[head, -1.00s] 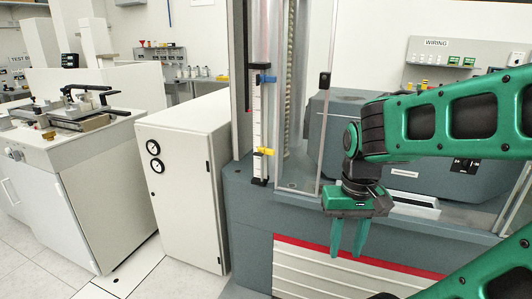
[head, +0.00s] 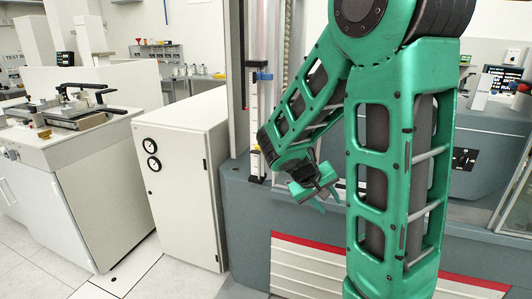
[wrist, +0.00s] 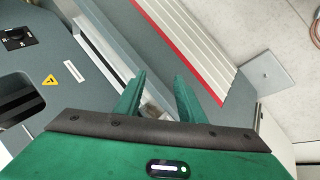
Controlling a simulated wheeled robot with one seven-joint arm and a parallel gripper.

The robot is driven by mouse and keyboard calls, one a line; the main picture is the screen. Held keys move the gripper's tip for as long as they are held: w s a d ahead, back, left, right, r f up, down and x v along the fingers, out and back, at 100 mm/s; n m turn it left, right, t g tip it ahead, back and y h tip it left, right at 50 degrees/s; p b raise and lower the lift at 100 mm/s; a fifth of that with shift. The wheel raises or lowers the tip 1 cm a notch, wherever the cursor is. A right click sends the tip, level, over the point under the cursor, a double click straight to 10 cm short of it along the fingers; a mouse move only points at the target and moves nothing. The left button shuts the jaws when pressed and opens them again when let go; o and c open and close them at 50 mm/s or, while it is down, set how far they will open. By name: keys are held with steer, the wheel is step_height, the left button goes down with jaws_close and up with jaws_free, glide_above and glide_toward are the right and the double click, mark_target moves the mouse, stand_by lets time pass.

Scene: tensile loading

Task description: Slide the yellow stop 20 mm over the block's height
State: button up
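My gripper (head: 328,204) is low in front of the grey machine, to the right of the upright scale (head: 254,100). In the wrist view my gripper (wrist: 158,82) has its two green fingers apart. No held object is clear between them. A blue stop (head: 264,76) sits on the upper part of the scale. The yellow stop, seen lower on the scale earlier, is now hidden behind my arm. I cannot identify the block for certain; a small brownish piece (head: 44,133) lies at the front of the left bench.
A white cabinet (head: 185,190) with two gauges stands left of the machine. The left bench (head: 75,140) carries a black-handled fixture (head: 80,98). The wrist view shows the machine's red-edged white panel (wrist: 190,40) and a yellow warning label (wrist: 50,80).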

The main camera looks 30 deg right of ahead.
steer(key=w+r+n+t+h, duration=0.2)
steer(key=w+n+t+h, duration=0.25)
steer(key=w, duration=0.85)
steer(key=w+a+r+n+t+h, duration=0.1)
steer(key=w+a+r+n+t, duration=0.1)
steer(key=w+a+n+t, duration=0.25)
steer(key=w+a+r+n+t+h, duration=0.1)
steer(key=w+a+r+n+t, duration=0.15)
steer(key=w+a, duration=0.4)
steer(key=shift+g, duration=0.35)
steer(key=x, duration=1)
steer(key=shift+w+d+f, duration=0.15)
steer(key=shift+d+f, duration=0.05)
steer(key=shift+d, duration=0.15)
jaws_close()
